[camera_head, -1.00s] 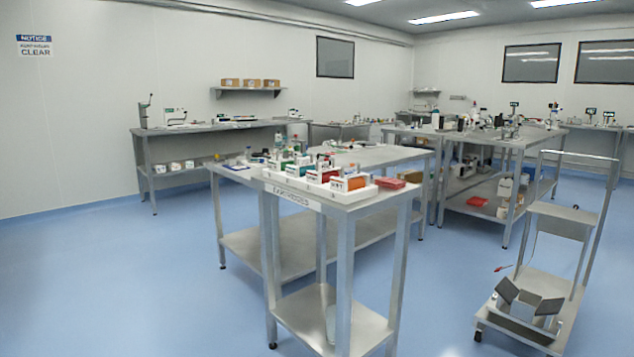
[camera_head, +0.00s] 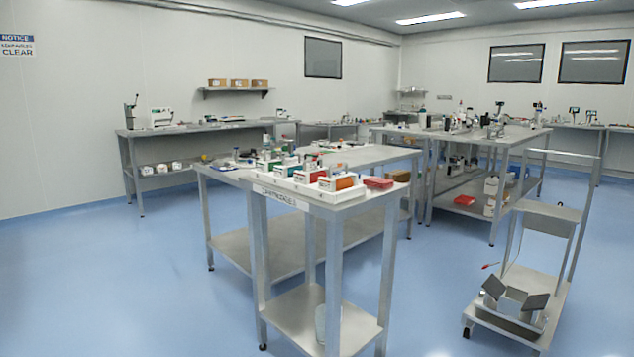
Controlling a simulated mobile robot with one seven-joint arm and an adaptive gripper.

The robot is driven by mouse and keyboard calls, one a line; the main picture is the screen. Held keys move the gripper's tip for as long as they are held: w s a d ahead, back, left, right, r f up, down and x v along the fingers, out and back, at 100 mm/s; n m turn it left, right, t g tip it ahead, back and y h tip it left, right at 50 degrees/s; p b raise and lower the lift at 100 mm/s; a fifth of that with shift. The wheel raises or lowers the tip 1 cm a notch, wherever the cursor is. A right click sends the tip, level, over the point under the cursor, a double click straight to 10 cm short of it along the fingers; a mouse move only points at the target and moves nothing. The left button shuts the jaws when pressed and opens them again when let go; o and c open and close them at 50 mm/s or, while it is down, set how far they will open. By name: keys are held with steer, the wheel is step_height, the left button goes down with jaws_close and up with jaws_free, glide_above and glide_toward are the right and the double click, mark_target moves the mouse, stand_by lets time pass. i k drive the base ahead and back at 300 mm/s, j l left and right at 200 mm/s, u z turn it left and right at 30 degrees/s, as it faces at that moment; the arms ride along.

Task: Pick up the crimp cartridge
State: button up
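A small steel table (camera_head: 345,201) stands in front of me with a partly readable label on its front edge, which seems to say "cartridges". A white tray (camera_head: 335,196) on it holds several boxy cartridges in a row. These include an orange and white one (camera_head: 338,183) at the near end, a red one (camera_head: 308,175) and a teal one (camera_head: 287,171). I cannot tell which is the crimp cartridge, as the labels are too small. A flat red box (camera_head: 379,183) lies at the tray's right. My gripper is not in view.
A longer steel bench (camera_head: 362,155) adjoins behind the small table. A cart (camera_head: 520,287) with grey angled pieces stands at the right. More benches (camera_head: 500,138) line the back. Blue floor (camera_head: 110,290) is open at the left and front.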

mark_target(306, 176)
steer(key=i+z, duration=0.25)
steer(key=i, duration=1.8)
